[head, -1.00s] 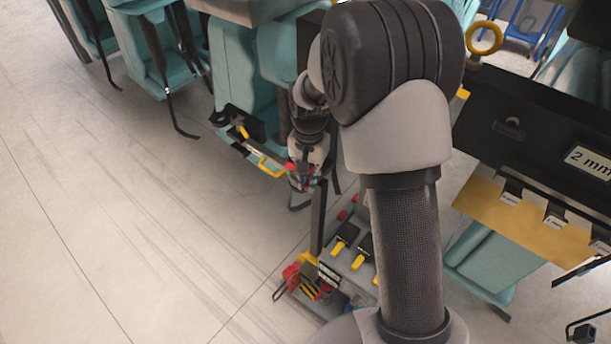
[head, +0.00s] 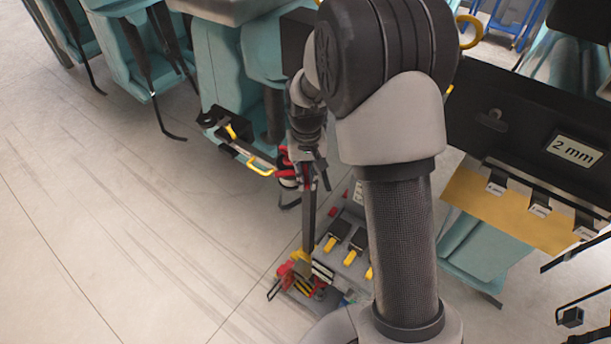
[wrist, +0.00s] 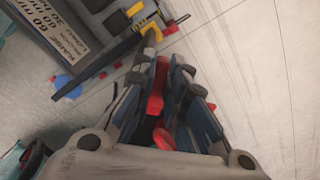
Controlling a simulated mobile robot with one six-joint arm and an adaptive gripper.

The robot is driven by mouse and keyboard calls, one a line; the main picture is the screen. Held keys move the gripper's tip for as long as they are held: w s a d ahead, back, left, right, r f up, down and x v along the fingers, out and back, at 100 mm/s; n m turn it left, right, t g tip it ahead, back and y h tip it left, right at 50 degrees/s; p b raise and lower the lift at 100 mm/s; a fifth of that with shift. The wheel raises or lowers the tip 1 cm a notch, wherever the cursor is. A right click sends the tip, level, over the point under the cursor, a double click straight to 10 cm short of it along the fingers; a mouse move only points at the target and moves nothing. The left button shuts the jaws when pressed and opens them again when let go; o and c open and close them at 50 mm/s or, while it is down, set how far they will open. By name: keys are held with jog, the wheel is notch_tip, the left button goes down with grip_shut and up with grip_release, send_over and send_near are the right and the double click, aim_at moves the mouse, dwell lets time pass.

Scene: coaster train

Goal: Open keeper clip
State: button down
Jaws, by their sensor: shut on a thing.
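A second red part shows lower between the fingers. I cannot tell which small part is the keeper clip; the fingers hide much of the contact.
A grey tray (head: 350,262) with red and yellow parts stands below my gripper, with a dark upright bar (head: 308,235) in front of it. A black panel marked "2 mm" (head: 573,150) is at right. Open pale floor (head: 110,230) lies at left.

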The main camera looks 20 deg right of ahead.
jog(key=c, duration=1.6)
grip_release()
jog(key=shift+r, duration=0.1)
notch_tip(320, 180, up, 12)
jog(key=shift+s, duration=0.1)
jog(key=s+a+r+n+t+b, duration=0.1)
jog(key=s+r+b, duration=0.15)
jog(key=s, duration=0.45)
jog(key=s+a+r+t+b, duration=0.1)
jog(key=s+t+b, duration=0.1)
jog(key=s+b, duration=0.35)
jog(key=s+f+b, duration=0.1)
jog(key=s+f, duration=0.1)
jog(key=s, duration=0.4)
jog(key=s+a+f+n+t+b, duration=0.1)
jog(key=s+f, duration=0.2)
jog(key=s, duration=0.4)
jog(key=shift+s+a+t, duration=0.15)
jog(key=shift+s+t, duration=0.15)
